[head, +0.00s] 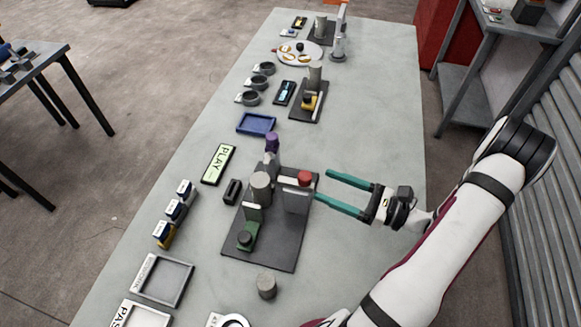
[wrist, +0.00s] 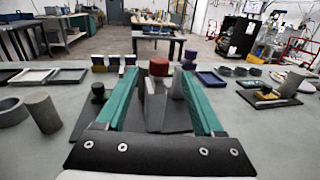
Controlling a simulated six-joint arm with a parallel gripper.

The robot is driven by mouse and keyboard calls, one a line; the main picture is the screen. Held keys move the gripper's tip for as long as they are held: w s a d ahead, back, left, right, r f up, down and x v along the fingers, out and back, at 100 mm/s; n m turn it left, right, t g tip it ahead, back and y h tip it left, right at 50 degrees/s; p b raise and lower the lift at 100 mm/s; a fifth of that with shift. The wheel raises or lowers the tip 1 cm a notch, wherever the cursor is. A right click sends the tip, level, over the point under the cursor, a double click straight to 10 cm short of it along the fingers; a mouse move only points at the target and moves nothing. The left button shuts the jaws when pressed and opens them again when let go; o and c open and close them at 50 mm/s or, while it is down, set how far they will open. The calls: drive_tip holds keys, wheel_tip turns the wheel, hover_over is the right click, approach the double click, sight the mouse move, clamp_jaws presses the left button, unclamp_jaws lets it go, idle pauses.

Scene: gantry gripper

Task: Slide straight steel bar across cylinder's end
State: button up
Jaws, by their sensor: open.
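A grey cylinder (head: 261,186) stands upright on a dark base plate (head: 272,252) in the head view. Beside it, on the right, is an upright grey steel piece (head: 297,202) with a red cap or handle (head: 304,178) at its top. I cannot tell which part is the straight bar. My gripper (head: 324,184) reaches in from the right with two long teal fingers, open and empty. Its tips are just right of the red cap. In the wrist view the red cap (wrist: 158,67) appears between the fingertips, apart from both.
A green block with a black knob (head: 245,238) sits on the plate's near part, and a purple-topped piece (head: 271,143) at its far edge. A short grey cylinder (head: 267,286) stands nearer. Table right of the plate is clear.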

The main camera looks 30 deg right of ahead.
sight(292, 179)
drive_tip(key=x, duration=0.9)
drive_tip(key=shift+w+a, duration=0.2)
drive_tip(key=shift+w, duration=0.05)
clamp_jaws()
idle(0.9)
